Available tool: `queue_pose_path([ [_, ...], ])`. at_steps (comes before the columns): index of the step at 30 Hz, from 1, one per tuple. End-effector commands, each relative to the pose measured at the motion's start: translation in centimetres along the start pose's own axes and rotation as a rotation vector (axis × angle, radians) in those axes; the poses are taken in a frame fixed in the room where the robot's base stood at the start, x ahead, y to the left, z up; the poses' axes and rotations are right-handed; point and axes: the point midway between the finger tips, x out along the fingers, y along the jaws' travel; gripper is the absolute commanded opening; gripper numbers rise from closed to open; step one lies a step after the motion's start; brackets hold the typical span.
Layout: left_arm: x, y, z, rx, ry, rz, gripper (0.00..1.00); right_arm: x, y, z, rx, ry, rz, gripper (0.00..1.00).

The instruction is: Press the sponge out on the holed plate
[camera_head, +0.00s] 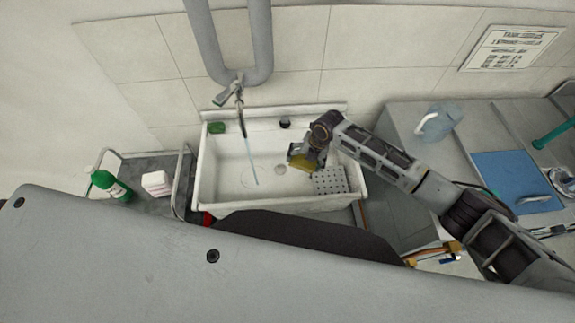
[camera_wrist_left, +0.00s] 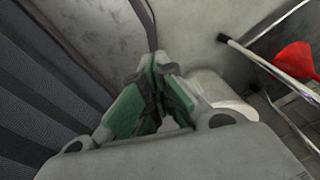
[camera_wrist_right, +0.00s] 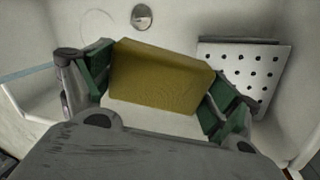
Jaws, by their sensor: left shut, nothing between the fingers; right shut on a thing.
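A yellow sponge (camera_wrist_right: 160,77) is held between the green-padded fingers of my right gripper (camera_wrist_right: 155,88), which is shut on it. In the head view the sponge (camera_head: 301,163) is over the white sink (camera_head: 225,185), left of the holed plate (camera_head: 331,180). The holed plate (camera_wrist_right: 247,68) is grey with rows of round holes and sits at the right side of the basin, apart from the sponge. My left gripper (camera_wrist_left: 155,70) is shut and empty, beside a grey surface; it is not seen in the head view.
Water runs from the tap (camera_head: 238,95) into the basin. A green block (camera_head: 217,127) lies on the sink's back ledge. A trolley on the left holds a green bottle (camera_head: 111,186). The counter at the right carries a jug (camera_head: 440,122) and a blue mat (camera_head: 516,182).

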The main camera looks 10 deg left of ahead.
Motion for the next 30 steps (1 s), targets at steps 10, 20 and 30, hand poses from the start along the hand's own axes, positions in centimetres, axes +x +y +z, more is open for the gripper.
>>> queue_pose_path([
  [10,-0.5,2.7,0.0,-0.002,-0.002,0.029,0.00,-1.8,-8.8,0.7,-0.018,0.020,-0.134,0.69],
  [20,-0.5,1.7,0.3,-0.002,-0.005,0.019,0.00,-2.4,-10.9,-0.4,-0.066,0.036,-0.248,0.69],
  [30,-0.5,1.4,0.3,-0.004,-0.005,0.015,0.00,-2.4,-11.0,-0.4,-0.066,0.038,-0.262,0.69],
])
